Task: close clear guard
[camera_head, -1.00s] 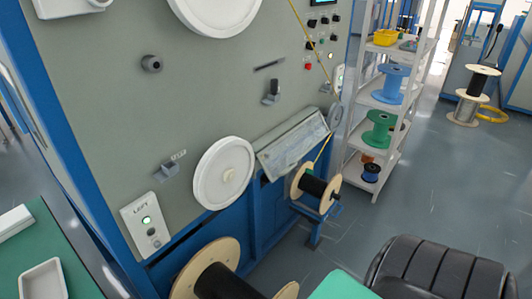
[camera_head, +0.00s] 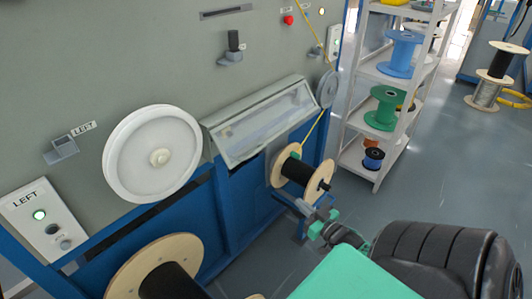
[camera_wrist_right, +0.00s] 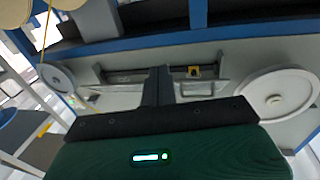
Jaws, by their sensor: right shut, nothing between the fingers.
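The clear guard (camera_head: 262,122) is a long see-through pane in a grey frame on the machine front, between the large white wheel (camera_head: 152,155) and the small pale wheel (camera_head: 327,88). It slants outward from the panel; whether it is fully shut I cannot tell. My right gripper (camera_head: 308,210) is below and right of the guard, apart from it, close to the black spool. In the right wrist view, its dark fingers (camera_wrist_right: 158,85) are together and empty, with the machine front behind them. My left gripper is not in view.
A wooden-flanged black spool (camera_head: 300,173) sits below the guard, with a yellow cable running up from it. A larger spool (camera_head: 165,275) is at the lower left. A white shelf (camera_head: 383,150) with coloured spools stands right.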

